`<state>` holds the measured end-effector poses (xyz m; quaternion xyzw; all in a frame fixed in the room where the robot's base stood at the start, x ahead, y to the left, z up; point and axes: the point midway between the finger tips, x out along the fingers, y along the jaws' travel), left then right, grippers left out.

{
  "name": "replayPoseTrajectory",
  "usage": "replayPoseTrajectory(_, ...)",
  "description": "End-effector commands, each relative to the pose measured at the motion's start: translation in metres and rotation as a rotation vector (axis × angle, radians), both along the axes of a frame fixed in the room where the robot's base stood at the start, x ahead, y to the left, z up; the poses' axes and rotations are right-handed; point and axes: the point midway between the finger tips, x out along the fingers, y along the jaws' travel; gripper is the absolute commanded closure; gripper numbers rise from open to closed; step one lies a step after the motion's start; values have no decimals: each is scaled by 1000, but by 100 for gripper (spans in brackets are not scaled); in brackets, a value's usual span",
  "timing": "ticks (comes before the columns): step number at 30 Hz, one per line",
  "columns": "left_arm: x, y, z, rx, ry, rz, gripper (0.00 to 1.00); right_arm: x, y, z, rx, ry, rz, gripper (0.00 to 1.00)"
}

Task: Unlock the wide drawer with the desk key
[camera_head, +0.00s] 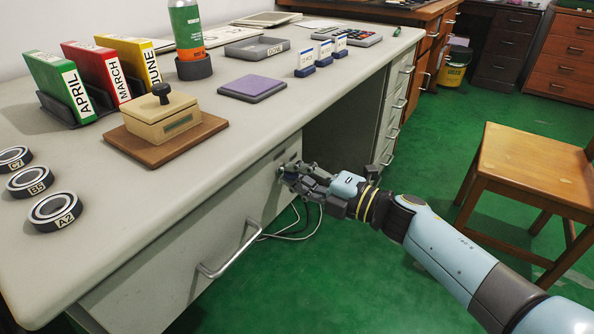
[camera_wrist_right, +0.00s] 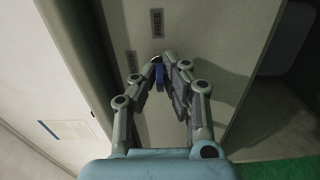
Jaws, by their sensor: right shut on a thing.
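The wide drawer (camera_head: 205,243) is the pale front under the desk's near edge, with a bar handle (camera_head: 230,252); it looks shut. My right gripper (camera_head: 287,172) reaches in from the right, with its fingertips at the right end of the drawer front. In the right wrist view, the gripper (camera_wrist_right: 161,63) is shut on a small blue-and-metal piece, which looks like the desk key (camera_wrist_right: 159,76). The fingers hide much of it, and the keyhole cannot be made out. I cannot tell whether the key is in the lock. My left gripper is not in view.
Cables (camera_head: 300,222) hang below the drawer. A wooden chair (camera_head: 530,165) stands at the right. Green floor lies open between.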

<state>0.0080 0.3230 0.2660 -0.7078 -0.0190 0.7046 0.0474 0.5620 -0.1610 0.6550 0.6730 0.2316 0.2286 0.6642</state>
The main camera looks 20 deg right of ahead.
Motion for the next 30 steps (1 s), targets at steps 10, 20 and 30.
replayPoseTrajectory(10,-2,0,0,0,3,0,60,0,0,0,4,5,-2,100)
replayPoseTrajectory(20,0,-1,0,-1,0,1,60,0,0,0,4,3,-1,70)
replayPoseTrajectory(30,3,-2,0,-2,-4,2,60,-18,-14,-2,0,5,-1,70)
